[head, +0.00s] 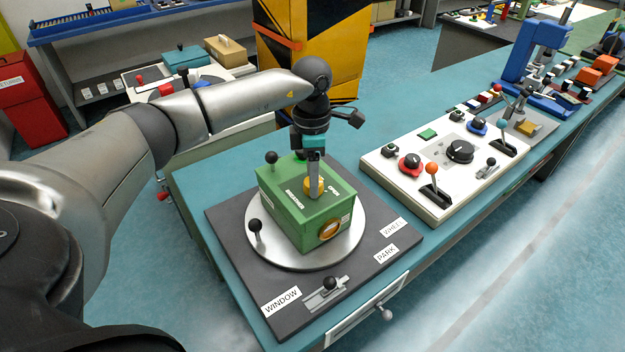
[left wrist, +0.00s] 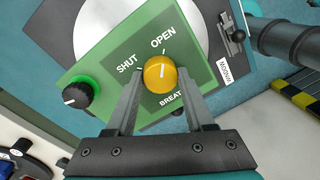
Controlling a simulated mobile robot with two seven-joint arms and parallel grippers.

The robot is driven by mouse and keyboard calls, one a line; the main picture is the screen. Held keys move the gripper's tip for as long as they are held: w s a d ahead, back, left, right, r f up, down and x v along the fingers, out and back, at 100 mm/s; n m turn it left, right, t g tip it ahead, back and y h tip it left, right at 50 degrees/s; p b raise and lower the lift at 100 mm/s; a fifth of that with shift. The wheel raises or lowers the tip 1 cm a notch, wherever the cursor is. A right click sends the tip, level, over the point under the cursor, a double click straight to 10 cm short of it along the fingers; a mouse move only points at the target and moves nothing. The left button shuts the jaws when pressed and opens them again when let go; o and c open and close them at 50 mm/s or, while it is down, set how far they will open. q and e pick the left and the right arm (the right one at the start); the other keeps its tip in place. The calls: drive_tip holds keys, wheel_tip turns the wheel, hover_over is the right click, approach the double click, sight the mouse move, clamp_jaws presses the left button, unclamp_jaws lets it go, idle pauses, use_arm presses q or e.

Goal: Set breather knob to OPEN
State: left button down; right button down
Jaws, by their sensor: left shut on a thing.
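The breather knob (left wrist: 160,74) is a round yellow knob on the top of a green box (head: 284,202). It also shows in the head view (head: 308,187), partly hidden by a finger. My left gripper (head: 313,190) reaches down from above with its fingers on both sides of the knob, shut on it. In the left wrist view, the knob's white line points up, toward the OPEN label (left wrist: 163,38); the SHUT label (left wrist: 127,62) is to its left. My right gripper is not in view.
The box sits on a round silver turntable (head: 345,247) on a dark plate (head: 225,232). A white control panel (head: 395,180) with levers and knobs stands to the right.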

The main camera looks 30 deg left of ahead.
use_arm(q)
drive_tip(key=shift+m, duration=0.5)
drive_tip(key=shift+c, duration=1.4)
unclamp_jaws()
wheel_tip(320, 180, up, 15)
drive_tip(key=shift+w+a+r, duration=0.15)
drive_tip(key=shift+w+a, duration=0.15)
drive_tip(key=shift+w, duration=0.1)
